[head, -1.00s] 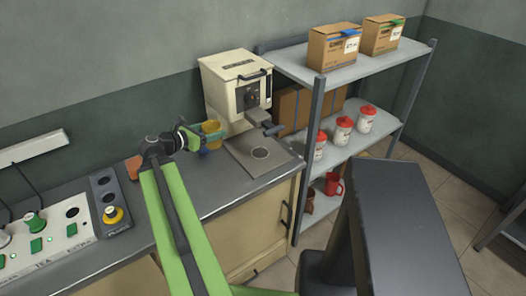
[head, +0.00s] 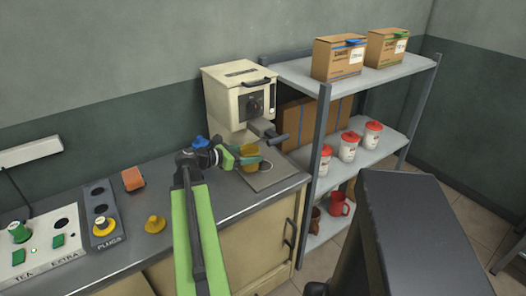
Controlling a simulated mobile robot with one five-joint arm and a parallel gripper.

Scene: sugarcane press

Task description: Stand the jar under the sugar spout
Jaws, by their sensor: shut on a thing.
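The jar (head: 250,167) is a small amber-yellow vessel, and my gripper (head: 248,157) is shut on it with green fingers around its sides. It looks upright, over the steel plate (head: 279,175) in front of the cream press (head: 236,99). The press has a dark spout and handle (head: 265,130), just above and right of the jar. The fingers hide part of the jar. I cannot tell whether its base touches the plate.
A blue piece (head: 200,142) shows behind my wrist. An orange block (head: 133,179), a yellow knob (head: 155,224) and a plug panel (head: 101,212) are on the counter at left. A shelf rack (head: 366,75) with boxes, red-lidded canisters and a red mug stands close at right.

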